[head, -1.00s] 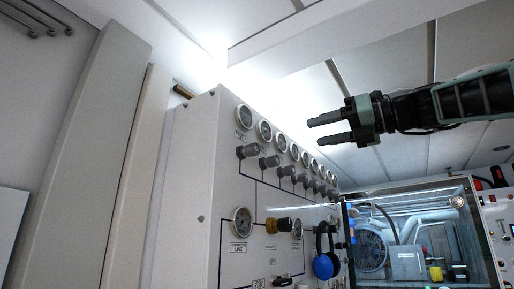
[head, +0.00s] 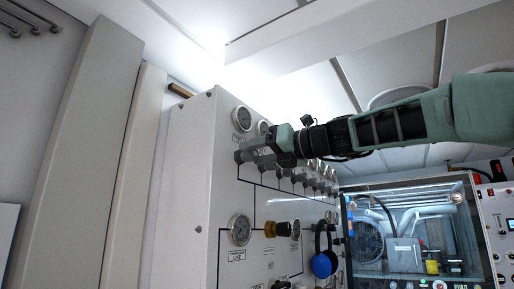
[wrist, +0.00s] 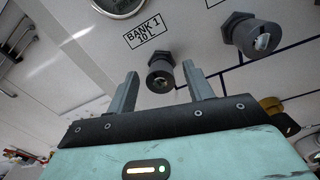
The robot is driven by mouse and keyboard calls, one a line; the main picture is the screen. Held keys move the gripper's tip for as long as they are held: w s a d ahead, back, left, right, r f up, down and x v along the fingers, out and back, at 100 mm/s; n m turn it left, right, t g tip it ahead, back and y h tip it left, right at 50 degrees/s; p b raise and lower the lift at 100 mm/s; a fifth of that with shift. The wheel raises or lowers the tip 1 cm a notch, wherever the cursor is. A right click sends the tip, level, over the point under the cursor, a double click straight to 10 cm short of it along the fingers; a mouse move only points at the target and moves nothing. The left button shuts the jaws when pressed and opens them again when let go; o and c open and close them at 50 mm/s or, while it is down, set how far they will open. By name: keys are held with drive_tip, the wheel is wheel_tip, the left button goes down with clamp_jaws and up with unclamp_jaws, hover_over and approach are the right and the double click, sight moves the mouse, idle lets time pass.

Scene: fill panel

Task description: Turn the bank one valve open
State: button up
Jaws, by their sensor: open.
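The bank one valve (wrist: 160,76) is a dark grey round knob on the white panel, below the label "BANK 1 10 L" (wrist: 143,32) in the wrist view. My gripper (wrist: 160,92) is open, with one finger on each side of the knob's outline. I cannot tell whether the fingers touch it or how far their tips stand from it.
A second valve (wrist: 252,34) stands close to the right of the fingers. A gauge (head: 242,118) sits above the first valve. Lower on the panel (head: 186,190) are a larger gauge (head: 240,230), a brass-coloured knob (head: 277,229) and blue ear defenders (head: 322,264).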

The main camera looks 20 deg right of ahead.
drive_tip(key=shift+w+a, duration=0.1)
drive_tip(key=shift+w, duration=0.05)
drive_tip(key=c, duration=1)
